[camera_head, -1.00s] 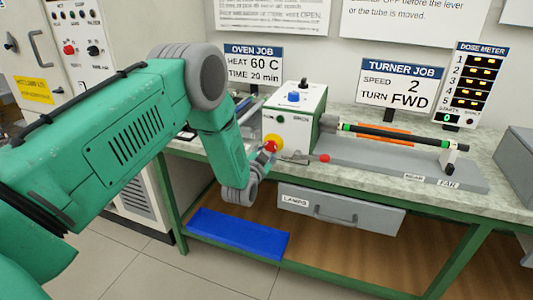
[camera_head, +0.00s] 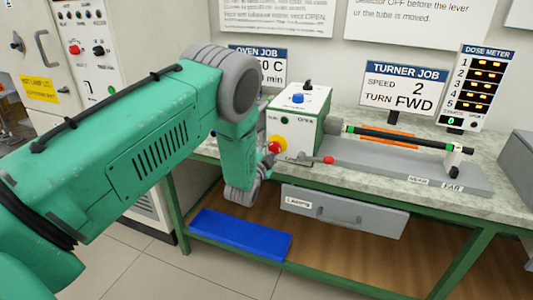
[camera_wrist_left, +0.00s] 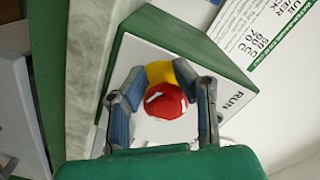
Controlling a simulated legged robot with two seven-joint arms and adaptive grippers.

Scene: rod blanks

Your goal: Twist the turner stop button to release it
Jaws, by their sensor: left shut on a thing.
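My left gripper (camera_wrist_left: 160,84) is shut on the button; in the head view my gripper (camera_head: 268,155) is partly hidden by my arm. My right gripper is not in view.
A red-tipped lever (camera_head: 328,160) sticks out just right of the button. A dark rod (camera_head: 408,138) lies along the turner's grey bed (camera_head: 400,168). A grey drawer (camera_head: 345,212) hangs under the bench, above a blue mat (camera_head: 240,234) on the lower shelf.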

